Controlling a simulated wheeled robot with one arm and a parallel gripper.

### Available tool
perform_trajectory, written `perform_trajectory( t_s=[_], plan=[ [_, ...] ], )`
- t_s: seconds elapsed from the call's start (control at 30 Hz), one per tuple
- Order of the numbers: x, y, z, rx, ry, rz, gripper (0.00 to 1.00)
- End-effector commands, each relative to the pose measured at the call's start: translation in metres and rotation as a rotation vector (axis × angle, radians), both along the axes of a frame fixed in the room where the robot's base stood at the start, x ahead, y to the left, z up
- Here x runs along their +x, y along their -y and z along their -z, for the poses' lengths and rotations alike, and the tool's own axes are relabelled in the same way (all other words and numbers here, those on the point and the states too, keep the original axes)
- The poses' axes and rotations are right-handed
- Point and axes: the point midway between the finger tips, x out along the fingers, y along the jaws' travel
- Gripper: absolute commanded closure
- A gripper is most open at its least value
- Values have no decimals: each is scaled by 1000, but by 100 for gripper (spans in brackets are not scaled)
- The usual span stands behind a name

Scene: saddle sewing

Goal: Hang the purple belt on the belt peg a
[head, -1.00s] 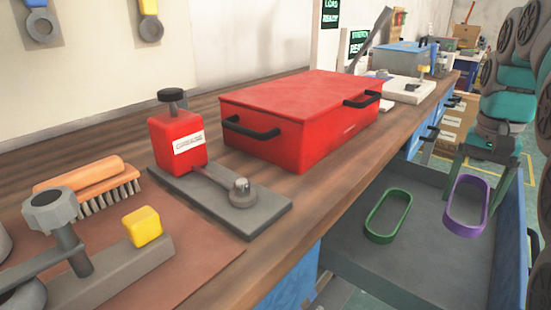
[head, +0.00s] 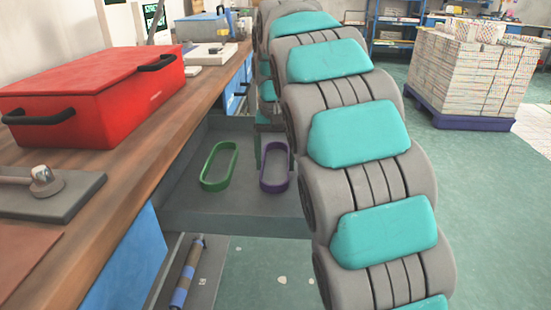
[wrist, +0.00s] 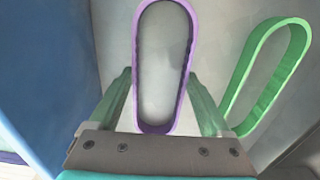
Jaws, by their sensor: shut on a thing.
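The purple belt (head: 276,187) is an upright-walled oval loop at the right part of the open grey drawer. In the wrist view the purple belt (wrist: 154,128) lies between the two fingers of my gripper (wrist: 160,82), which is shut on its long sides. I cannot tell whether the belt rests on the drawer floor or is just above it. The green belt (head: 205,185) lies to its left in the head view; the same green belt (wrist: 262,75) is right of my gripper in the wrist view. Belt peg a does not show in either present view.
The open drawer (head: 225,217) juts from under the wooden workbench (head: 160,150). A red box (head: 110,100) stands on the bench at left. A lower drawer (head: 205,290) is also open. My arm hides much of the middle. Stacked boxes (head: 470,75) stand right; floor between is clear.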

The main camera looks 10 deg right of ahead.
Motion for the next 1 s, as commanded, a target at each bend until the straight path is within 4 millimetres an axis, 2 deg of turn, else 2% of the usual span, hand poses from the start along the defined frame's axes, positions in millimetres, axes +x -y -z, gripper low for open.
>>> perform_trajectory(
  t_s=[0.1, 0.13, 0.27, 0.67, 1.0],
  plan=[
    [0, 0, 4, 0, 0, 0, 77],
    [0, 0, 3, 0, 0, 0, 16],
    [0, 0, 3, 0, 0, 0, 2],
    [0, 0, 5, 0, 0, 1, 0],
    [1, 1, -27, 1, 2, 0, 0]
  ],
)
